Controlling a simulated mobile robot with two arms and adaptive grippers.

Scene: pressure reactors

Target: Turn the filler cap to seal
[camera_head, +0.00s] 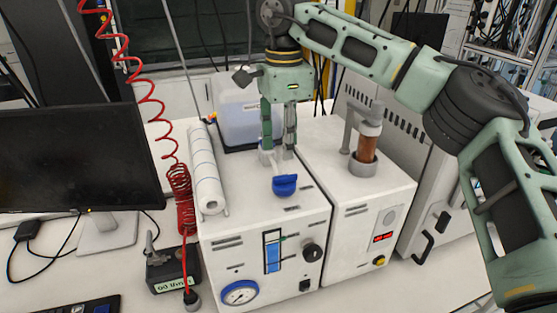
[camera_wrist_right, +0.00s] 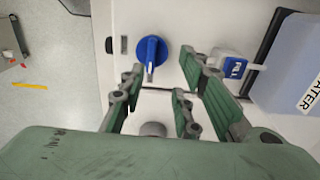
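My right gripper (camera_head: 279,150) points down over the top of the white reactor unit (camera_head: 245,200). In the right wrist view its fingers (camera_wrist_right: 160,85) are spread apart with nothing between them. A cap with a blue FILL label (camera_wrist_right: 232,66) shows there beside the right-hand finger, apparently outside the gap. My left gripper is out of view.
A translucent water container (camera_head: 236,112) stands behind the gripper, and a white roll (camera_head: 205,170) lies to its left. A copper-coloured cylinder (camera_head: 367,145) stands on the neighbouring unit. A red coiled hose (camera_head: 180,195) and a monitor (camera_head: 75,155) are at left.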

